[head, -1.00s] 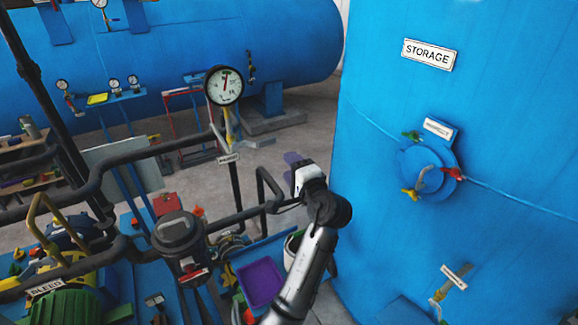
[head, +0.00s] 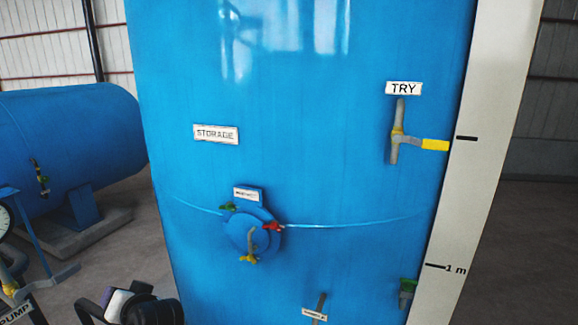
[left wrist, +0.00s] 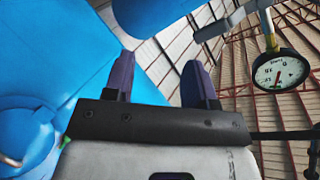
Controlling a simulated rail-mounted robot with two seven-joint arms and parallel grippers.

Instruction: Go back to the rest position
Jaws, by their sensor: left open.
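My left gripper shows in the left wrist view (left wrist: 160,80), with its two purple-grey fingers apart and nothing between them. It points up toward the roof, with blue tank surface to its left. In the head view, a dark and white part of my arm shows at the bottom left, in front of the tall blue storage tank (head: 320,180); the fingertips cannot be made out there. My right gripper is in neither current view.
The tank carries a round hatch (head: 250,232) with coloured clamps, a TRY valve (head: 397,130) and a white height scale (head: 490,150). A horizontal blue vessel (head: 70,140) lies at the left. A pressure gauge (left wrist: 280,72) hangs near the left gripper. Floor is clear at the far right.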

